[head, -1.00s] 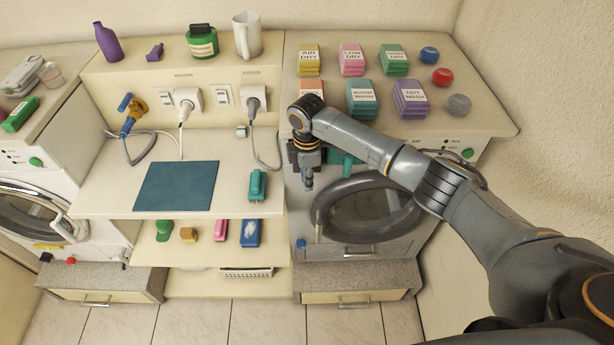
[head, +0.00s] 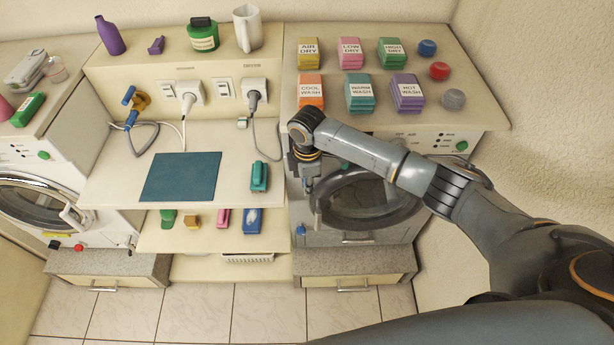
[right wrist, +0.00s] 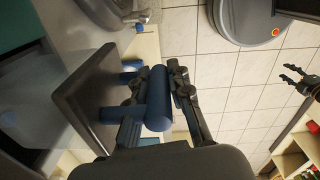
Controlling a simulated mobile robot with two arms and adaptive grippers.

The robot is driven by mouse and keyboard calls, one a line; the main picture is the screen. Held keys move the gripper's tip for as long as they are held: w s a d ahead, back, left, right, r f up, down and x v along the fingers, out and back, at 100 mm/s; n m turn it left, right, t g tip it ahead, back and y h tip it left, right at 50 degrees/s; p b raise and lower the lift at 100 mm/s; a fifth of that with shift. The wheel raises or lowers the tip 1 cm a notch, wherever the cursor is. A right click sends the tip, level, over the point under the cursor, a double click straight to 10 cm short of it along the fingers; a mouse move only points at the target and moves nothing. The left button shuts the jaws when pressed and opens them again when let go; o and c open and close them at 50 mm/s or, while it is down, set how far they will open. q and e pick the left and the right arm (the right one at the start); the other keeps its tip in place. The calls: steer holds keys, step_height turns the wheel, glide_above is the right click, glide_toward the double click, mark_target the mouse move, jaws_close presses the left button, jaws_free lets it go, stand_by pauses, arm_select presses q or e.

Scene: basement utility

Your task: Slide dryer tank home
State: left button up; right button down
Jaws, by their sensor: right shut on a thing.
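The dryer (head: 400,235) stands at the right, with a round door (head: 365,205). My right gripper (head: 305,182) is in front of its upper left part. In the right wrist view, the right gripper (right wrist: 160,92) is shut on a blue bar handle (right wrist: 157,98). The handle is fixed to the dark front panel of the tank (right wrist: 85,98). A translucent body shows behind the panel. My arm hides the tank in the head view, and I cannot tell how far in it sits. My left gripper (right wrist: 297,78) shows open and empty at the right wrist view's edge.
A worktop (head: 110,180) with a teal mat (head: 182,177) and a teal brush (head: 259,177) is left of the gripper. The tiled floor (head: 200,310) in front is clear.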

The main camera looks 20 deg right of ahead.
steer(key=shift+s+a+r, duration=0.1)
steer(key=shift+s+r, duration=0.05)
steer(key=shift+s, duration=0.25)
steer(key=shift+s+a, duration=0.2)
steer(key=shift+s, duration=0.4)
steer(key=shift+s+a, duration=0.15)
steer(key=shift+s, duration=0.45)
steer(key=shift+w+f, duration=0.2)
steer(key=shift+w+d+b, duration=0.2)
steer(key=shift+w+b, duration=0.25)
steer(key=shift+w, duration=0.3)
steer(key=shift+w+d+b, duration=0.2)
steer(key=shift+w+b, duration=0.25)
steer(key=shift+w, duration=0.25)
steer(key=shift+w+d+b, duration=0.2)
steer(key=shift+w+b, duration=0.3)
steer(key=shift+w, duration=0.2)
steer(key=shift+w+d, duration=0.15)
steer(key=shift+w, duration=0.2)
steer(key=shift+w+d+b, duration=0.2)
steer(key=shift+w+b, duration=0.45)
steer(key=shift+w, duration=0.05)
steer(key=shift+w+d+b, duration=0.2)
steer(key=shift+w+b, duration=0.45)
steer(key=shift+w, duration=0.05)
steer(key=shift+r, duration=0.1)
